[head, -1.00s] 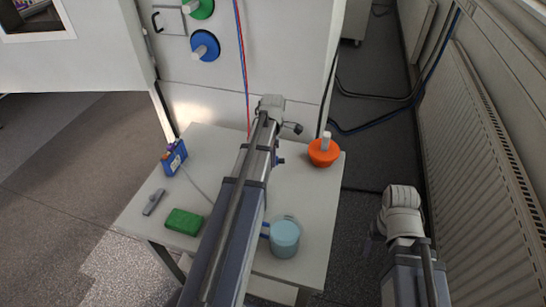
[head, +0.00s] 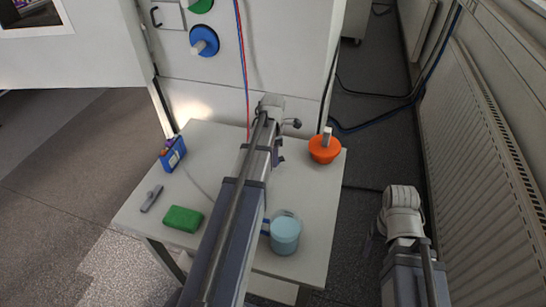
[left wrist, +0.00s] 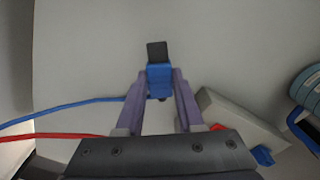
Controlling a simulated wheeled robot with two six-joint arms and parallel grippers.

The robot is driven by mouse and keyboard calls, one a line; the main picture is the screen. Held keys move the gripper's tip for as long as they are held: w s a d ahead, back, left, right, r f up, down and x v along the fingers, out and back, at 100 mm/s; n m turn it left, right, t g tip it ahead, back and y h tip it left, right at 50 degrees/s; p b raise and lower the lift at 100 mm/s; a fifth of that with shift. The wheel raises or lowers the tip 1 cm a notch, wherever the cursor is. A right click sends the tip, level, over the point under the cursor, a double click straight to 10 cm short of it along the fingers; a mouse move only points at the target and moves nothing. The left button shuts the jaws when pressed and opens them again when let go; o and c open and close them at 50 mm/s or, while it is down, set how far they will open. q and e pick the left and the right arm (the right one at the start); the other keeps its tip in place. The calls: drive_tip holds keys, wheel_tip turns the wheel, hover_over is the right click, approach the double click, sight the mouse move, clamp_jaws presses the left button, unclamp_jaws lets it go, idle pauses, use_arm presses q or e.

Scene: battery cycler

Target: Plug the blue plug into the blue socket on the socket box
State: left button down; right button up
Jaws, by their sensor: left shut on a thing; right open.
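The blue plug (left wrist: 159,78) with a black end is held between the purple fingers of my left gripper (left wrist: 160,85) in the left wrist view. A pale surface lies behind it. A light grey box (left wrist: 240,122), possibly the socket box, is to the right of the fingers, apart from the plug. It has a red part (left wrist: 217,127) and a blue part (left wrist: 262,155) at its near side. In the head view my left arm covers the middle of the table; only a bit of the left gripper (head: 277,152) shows. My right gripper (head: 375,240) is low on the right, away from the table.
On the table (head: 225,150) are a blue box (head: 172,154), a grey tool (head: 151,198), a green block (head: 183,219), a light blue mug (head: 285,236) and an orange bowl (head: 324,150). Blue and red cables (head: 243,70) hang down the cabinet (head: 290,55) behind. A radiator (head: 490,150) stands right.

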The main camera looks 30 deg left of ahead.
use_arm(q)
drive_tip(key=shift+f+b, duration=1.45)
drive_tip(key=shift+f, duration=0.25)
drive_tip(key=shift+c, duration=2.2)
unclamp_jaws()
drive_tip(key=shift+r, duration=0.1)
wheel_tip(320, 180, up, 8)
drive_tip(key=p, duration=0.8)
drive_tip(key=shift+f, duration=0.2)
